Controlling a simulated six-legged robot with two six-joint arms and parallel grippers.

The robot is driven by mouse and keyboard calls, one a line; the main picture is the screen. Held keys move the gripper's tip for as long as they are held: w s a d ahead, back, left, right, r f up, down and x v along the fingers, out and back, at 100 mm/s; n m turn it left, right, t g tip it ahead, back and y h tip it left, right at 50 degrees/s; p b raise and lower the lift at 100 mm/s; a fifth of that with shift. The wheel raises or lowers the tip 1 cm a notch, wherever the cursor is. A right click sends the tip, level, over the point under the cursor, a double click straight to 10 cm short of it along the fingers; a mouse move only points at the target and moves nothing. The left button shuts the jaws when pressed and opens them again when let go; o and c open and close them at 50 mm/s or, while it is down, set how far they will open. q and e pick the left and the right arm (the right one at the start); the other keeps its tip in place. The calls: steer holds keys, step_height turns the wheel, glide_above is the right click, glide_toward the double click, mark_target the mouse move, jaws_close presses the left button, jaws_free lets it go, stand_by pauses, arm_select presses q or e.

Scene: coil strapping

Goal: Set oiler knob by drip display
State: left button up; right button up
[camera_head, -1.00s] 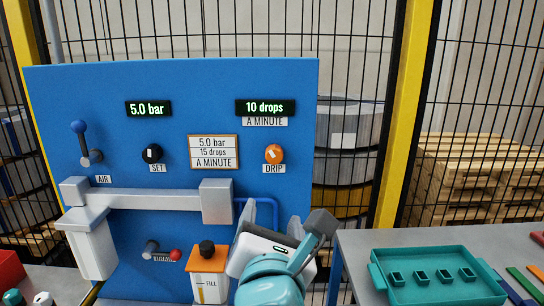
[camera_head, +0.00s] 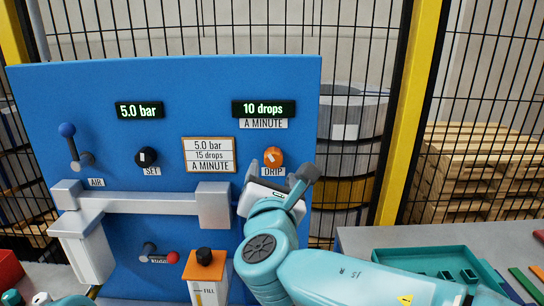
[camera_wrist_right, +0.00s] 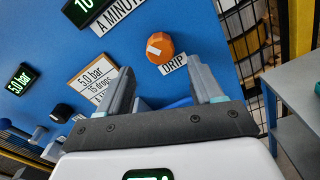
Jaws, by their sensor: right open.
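The orange drip knob (camera_head: 273,157) sits on the blue panel (camera_head: 90,95) above the DRIP label; its pale pointer mark is tilted. It also shows in the right wrist view (camera_wrist_right: 159,47). The drip display (camera_head: 264,109) reads 10 drops a minute. A framed card (camera_head: 209,155) reads 5.0 bar, 15 drops a minute. My right gripper (camera_head: 283,176) is open just below the knob, apart from it. In the right wrist view its fingers (camera_wrist_right: 160,80) are spread and empty, with the knob beyond their tips. Only a bit of my left arm shows at the bottom left.
The pressure display (camera_head: 139,110) reads 5.0 bar, with the black SET knob (camera_head: 147,157) below. A blue-tipped air lever (camera_head: 71,142), grey pipework (camera_head: 140,203) and an orange-topped oil bottle (camera_head: 205,270) are on the panel. A teal tray (camera_head: 400,256) lies on the right table.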

mark_target(272, 164)
steer(key=w+p, duration=0.1)
steer(key=w, duration=0.4)
steer(key=shift+w, duration=0.25)
steer(key=shift+s+d+r, duration=0.1)
steer(key=shift+s, duration=0.2)
steer(key=shift+w, duration=0.25)
steer(key=c, duration=1.1)
steer(key=shift+o, duration=0.2)
steer(key=shift+f, duration=0.2)
